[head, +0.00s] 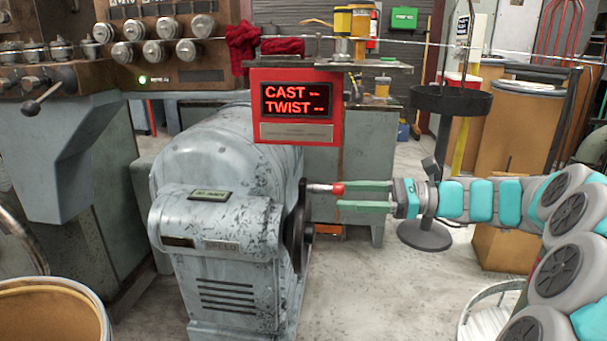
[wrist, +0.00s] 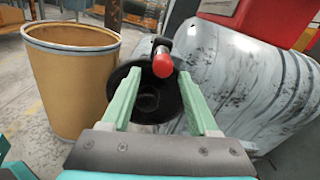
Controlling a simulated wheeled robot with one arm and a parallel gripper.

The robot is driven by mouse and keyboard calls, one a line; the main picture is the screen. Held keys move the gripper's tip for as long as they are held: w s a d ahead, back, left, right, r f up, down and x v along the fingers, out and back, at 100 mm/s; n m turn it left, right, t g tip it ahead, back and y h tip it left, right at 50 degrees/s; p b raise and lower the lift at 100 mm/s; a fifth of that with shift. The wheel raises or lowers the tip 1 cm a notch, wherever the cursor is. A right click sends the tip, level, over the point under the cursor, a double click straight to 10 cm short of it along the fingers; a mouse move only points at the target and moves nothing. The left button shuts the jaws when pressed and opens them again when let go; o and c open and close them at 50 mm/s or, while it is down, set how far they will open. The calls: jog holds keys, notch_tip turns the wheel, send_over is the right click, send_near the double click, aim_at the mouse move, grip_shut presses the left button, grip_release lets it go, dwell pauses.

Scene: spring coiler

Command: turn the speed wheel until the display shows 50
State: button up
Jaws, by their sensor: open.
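The speed wheel (head: 298,236) is a dark disc seen nearly edge-on at the right side of the grey machine housing. In the wrist view, the wheel (wrist: 146,108) faces me. Its crank handle ends in a red knob (head: 338,188), which also shows in the wrist view (wrist: 163,65). My gripper (head: 340,197) is open, its two green fingers pointing at the wheel. In the wrist view, the knob appears between the fingertips, with gaps on both sides. A small greenish display (head: 211,195) sits on the housing; its reading is too small to tell.
A red panel (head: 292,134) reads CAST and TWIST, its values illegible. A black stand (head: 424,236) is behind my wrist. A brown drum (wrist: 72,88) stands left of the wheel in the wrist view. Bare floor lies right of the machine.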

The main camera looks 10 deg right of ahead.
aim_at(307, 188)
jog(key=shift+y, duration=0.3)
jog(key=x, duration=0.5)
jog(key=r+x, duration=0.1)
jog(key=x, duration=0.1)
jog(key=shift+a, duration=0.3)
grip_shut()
dwell(1.0)
